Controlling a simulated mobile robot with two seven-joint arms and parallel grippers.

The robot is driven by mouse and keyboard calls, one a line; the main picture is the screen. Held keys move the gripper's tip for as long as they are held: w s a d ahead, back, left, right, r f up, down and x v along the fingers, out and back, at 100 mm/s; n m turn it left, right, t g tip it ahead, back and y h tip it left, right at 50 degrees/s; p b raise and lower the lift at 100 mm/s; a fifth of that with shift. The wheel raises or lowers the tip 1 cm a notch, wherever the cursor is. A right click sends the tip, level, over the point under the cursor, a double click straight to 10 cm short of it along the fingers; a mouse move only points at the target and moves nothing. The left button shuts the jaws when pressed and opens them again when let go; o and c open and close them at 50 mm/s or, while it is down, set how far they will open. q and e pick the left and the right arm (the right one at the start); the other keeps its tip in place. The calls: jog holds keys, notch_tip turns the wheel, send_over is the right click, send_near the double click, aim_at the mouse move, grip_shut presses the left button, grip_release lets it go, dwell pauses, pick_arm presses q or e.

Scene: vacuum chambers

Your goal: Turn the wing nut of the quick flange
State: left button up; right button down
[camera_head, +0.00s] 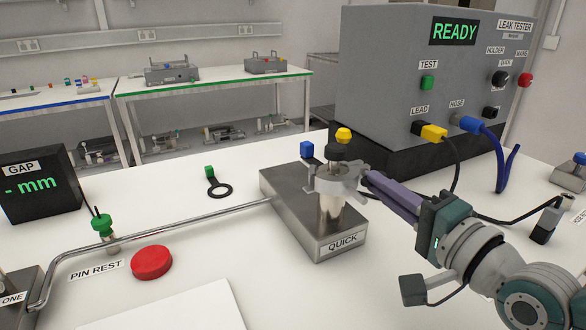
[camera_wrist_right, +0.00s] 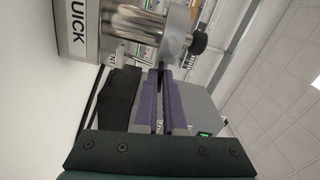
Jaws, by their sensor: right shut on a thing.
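The quick flange, a silver clamp ring (camera_head: 325,182) around an upright metal pipe (camera_head: 331,212), stands on the metal block labelled QUICK (camera_head: 315,235). A dark knob (camera_head: 337,152) sits on top; a dark knob (camera_wrist_right: 198,39) also shows in the right wrist view. My right gripper (camera_head: 366,178) reaches in from the right, its purple fingers at the clamp's right side. The fingers are shut on the wing nut, mostly hidden between the tips; a thin dark part (camera_wrist_right: 161,72) shows there in the right wrist view. My left gripper is not in view.
A grey leak tester (camera_head: 400,75) reading READY stands behind, with a black cable (camera_head: 453,165) and a blue hose (camera_head: 502,170). A metal rod (camera_head: 180,227) runs left from the block. A red button (camera_head: 151,262) and a gap display (camera_head: 40,185) are at left.

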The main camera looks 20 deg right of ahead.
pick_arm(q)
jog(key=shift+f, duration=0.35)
pick_arm(e)
jog(key=shift+m, duration=1.1)
jog(key=c, duration=1)
grip_release()
jog(key=shift+s, duration=0.1)
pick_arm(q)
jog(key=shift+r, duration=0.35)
pick_arm(e)
jog(key=s, duration=0.9)
jog(key=shift+s+d, duration=0.4)
